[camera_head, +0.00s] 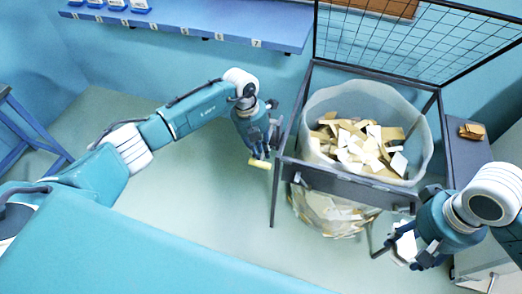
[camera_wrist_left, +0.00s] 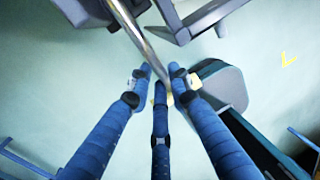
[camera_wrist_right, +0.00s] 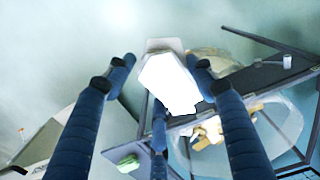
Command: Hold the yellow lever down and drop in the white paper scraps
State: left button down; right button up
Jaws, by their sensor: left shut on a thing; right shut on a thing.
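The yellow lever grip (camera_head: 259,163) sticks out at the left of the dark bin frame (camera_head: 345,183). My left gripper (camera_head: 262,150) is shut on it; the left wrist view shows the metal lever rod (camera_wrist_left: 148,48) running between the fingers. My right gripper (camera_head: 398,256) is shut on white paper scraps (camera_head: 406,243), in front of and right of the frame, outside the bag. The white scraps also show between the fingers in the right wrist view (camera_wrist_right: 172,84). The translucent bag (camera_head: 418,150) inside the frame holds many brown and white scraps.
A black mesh panel (camera_head: 400,45) stands raised behind the bag. A grey side shelf (camera_head: 466,157) at the right carries a small tan object (camera_head: 472,131). A blue shelf (camera_head: 200,22) runs along the back wall. The floor left of the frame is clear.

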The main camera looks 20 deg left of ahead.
jog(key=shift+s, duration=0.1)
pick_arm(q)
jog(key=shift+s+r, duration=0.2)
jog(key=shift+r, duration=0.7)
jog(key=shift+s+r, duration=0.15)
jog(key=shift+r, duration=0.7)
jog(key=c, duration=1.6)
grip_release()
jog(key=shift+r, duration=0.1)
jog(key=r, duration=0.4)
jog(key=a+r, duration=0.1)
jog(key=r, duration=0.3)
jog(key=a+r, duration=0.1)
jog(key=r, duration=0.2)
jog(key=shift+a+r, duration=0.25)
jog(key=shift+r, duration=0.15)
